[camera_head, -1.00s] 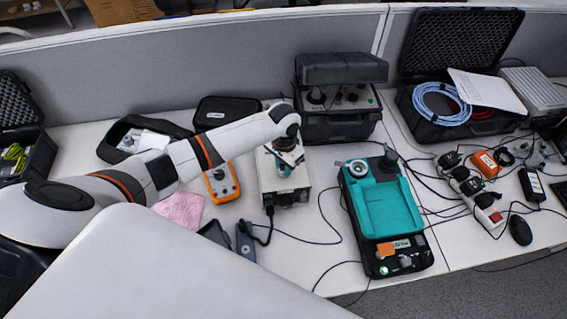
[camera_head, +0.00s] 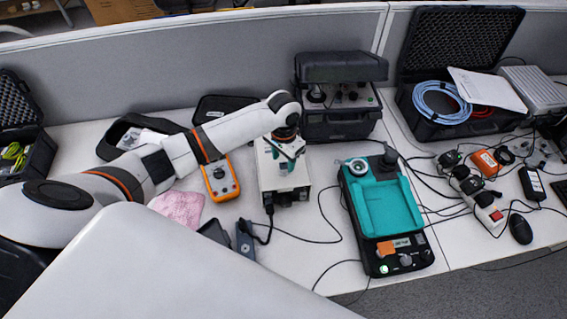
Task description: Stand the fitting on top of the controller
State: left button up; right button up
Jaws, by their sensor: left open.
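The light grey box with a cable at its front, which I take for the controller (camera_head: 270,183), stands mid-table. My left gripper (camera_head: 287,163) is over the top of this box, pointing down, with its jaws open. A small teal piece (camera_head: 287,168) shows at the fingertips, above or on the box top. It may be the fitting, but it is too small and partly covered to be sure. I cannot tell whether it touches the box or the fingers. My right gripper is not in view.
A black case (camera_head: 340,125) stands close behind the box. An orange multimeter (camera_head: 221,178) lies to its left and a teal-topped device (camera_head: 385,208) stands to its right. A cable (camera_head: 310,240) crosses the white table in front. A pink cloth (camera_head: 180,208) lies at left.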

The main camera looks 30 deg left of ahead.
aim_at(284, 164)
pick_arm(q)
notch_tip(284, 164, up, 9)
jog(key=b, duration=0.1)
jog(key=shift+r, duration=0.2)
jog(key=shift+f, duration=0.1)
dwell(0.4)
